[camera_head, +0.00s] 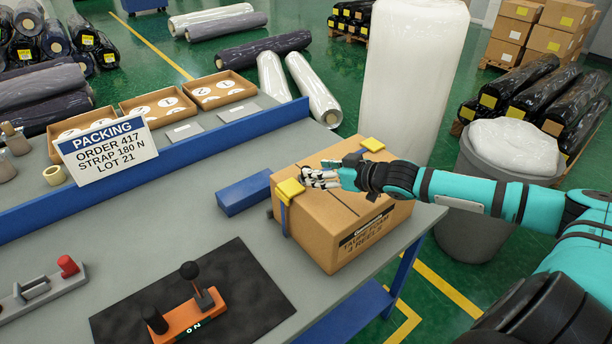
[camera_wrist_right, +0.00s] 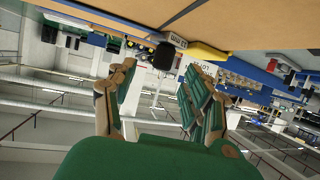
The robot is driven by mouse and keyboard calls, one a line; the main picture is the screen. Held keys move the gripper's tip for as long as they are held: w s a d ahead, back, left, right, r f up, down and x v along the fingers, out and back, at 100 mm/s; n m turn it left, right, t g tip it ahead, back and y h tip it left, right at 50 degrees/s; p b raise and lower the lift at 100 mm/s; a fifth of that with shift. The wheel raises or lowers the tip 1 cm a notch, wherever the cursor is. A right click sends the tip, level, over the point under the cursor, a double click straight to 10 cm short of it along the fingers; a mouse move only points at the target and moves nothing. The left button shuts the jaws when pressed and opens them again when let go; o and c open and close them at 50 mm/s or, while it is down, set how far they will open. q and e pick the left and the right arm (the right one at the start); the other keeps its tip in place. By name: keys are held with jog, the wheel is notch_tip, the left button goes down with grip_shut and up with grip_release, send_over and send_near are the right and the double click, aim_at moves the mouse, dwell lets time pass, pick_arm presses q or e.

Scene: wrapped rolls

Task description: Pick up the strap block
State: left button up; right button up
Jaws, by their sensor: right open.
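A brown carton (camera_head: 330,240) sits at the table's right edge with a yellow corner piece (camera_head: 290,189) on its left top edge and another (camera_head: 372,145) at its back. My right gripper (camera_head: 320,178) is over the carton top, fingers pointing left. In the right wrist view its fingers (camera_wrist_right: 155,100) are spread, with nothing between them. Ahead of them, against the carton (camera_wrist_right: 240,22), is a small dark block (camera_wrist_right: 164,56) with a pale lettered face, beside a yellow piece (camera_wrist_right: 206,52). My left gripper is out of view.
A blue block (camera_head: 243,193) lies left of the carton, beside a blue divider (camera_head: 150,175). An orange lever unit (camera_head: 190,318) stands on a black mat (camera_head: 245,270). A packing sign (camera_head: 105,150) stands behind. A grey bin (camera_head: 485,190) is to the right.

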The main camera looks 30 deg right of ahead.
jog(key=shift+w+a+r, duration=0.1)
jog(key=shift+w+a, duration=0.05)
jog(key=shift+w, duration=0.25)
jog(key=p+x, duration=0.1)
jog(key=x, duration=0.2)
jog(key=shift+a+p, duration=0.1)
jog(key=shift+p, duration=0.2)
jog(key=shift+w+a+f, duration=0.15)
jog(key=shift+w+f, duration=0.25)
jog(key=shift+w, duration=0.1)
jog(key=shift+c, duration=0.4)
grip_shut()
